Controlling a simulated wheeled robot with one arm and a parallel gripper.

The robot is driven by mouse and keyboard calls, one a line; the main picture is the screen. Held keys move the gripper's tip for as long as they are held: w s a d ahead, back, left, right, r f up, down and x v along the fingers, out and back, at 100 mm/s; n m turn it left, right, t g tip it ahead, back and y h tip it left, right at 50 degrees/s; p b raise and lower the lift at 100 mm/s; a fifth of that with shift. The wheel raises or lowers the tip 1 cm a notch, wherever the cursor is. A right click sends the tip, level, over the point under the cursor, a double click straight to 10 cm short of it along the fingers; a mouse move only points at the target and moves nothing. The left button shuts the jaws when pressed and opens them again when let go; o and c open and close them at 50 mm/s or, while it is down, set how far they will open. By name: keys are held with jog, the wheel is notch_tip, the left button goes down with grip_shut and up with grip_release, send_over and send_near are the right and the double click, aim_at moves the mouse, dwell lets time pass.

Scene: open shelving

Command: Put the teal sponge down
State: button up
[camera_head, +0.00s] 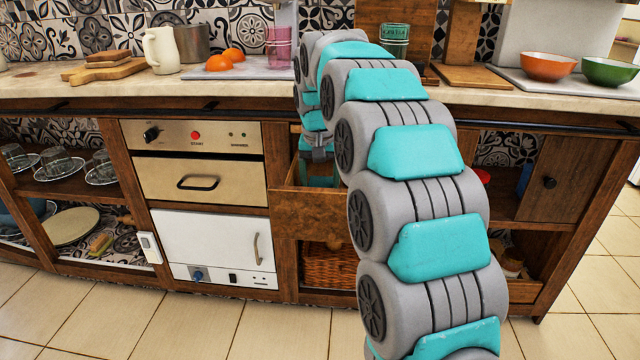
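My gripper (318,158) points down over an open wooden drawer (312,217) in the counter front, in the middle of the head view. My own grey and teal arm covers much of the gripper and the right part of the drawer. A teal patch shows below the wrist inside the drawer opening. I cannot tell whether it is the teal sponge or part of my gripper. The fingertips are not clear, so I cannot tell whether they are open or shut.
The countertop holds a cutting board (104,71), a white jug (162,50), oranges, a pink cup (279,47), an orange bowl (547,67) and a green bowl (610,71). A wicker basket (328,266) sits below the drawer. Shelves at left hold dishes. The foreground floor is clear.

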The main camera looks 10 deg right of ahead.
jog(key=shift+f, duration=0.1)
jog(key=o, duration=1.4)
notch_tip(320, 180, up, 12)
jog(key=s, duration=0.1)
jog(key=shift+s+a+p, duration=0.15)
jog(key=shift+a+p, duration=0.05)
jog(key=shift+p, duration=0.25)
jog(key=shift+s, duration=0.15)
